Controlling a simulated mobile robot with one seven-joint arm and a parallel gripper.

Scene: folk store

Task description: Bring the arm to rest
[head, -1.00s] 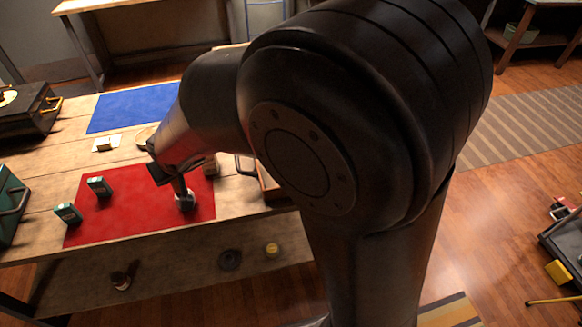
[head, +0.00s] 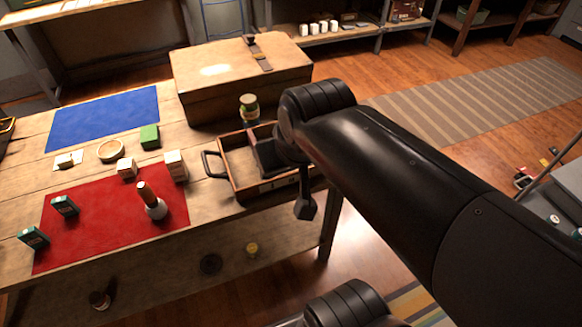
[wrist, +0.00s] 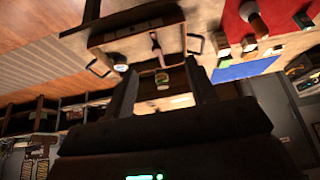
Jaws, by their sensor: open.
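My gripper (wrist: 161,72) is open, with two dark fingers spread apart and nothing held between them in the wrist view. In the head view my arm reaches in from the lower right. Its end hangs by the right side of a wooden tray, partly hidden by my own links. A white bottle with a brown top (head: 152,202) stands on the red mat (head: 95,228), well to the left of my gripper. The bottle also shows in the wrist view (wrist: 254,20).
The wooden tray (head: 240,188) with dark handles sits at the table's right edge. A jar (head: 249,107) and a large chest (head: 220,75) stand behind it. Small boxes (head: 64,206) are on the red mat. A blue mat (head: 105,115) lies clear. Open floor (head: 350,250) is to the right.

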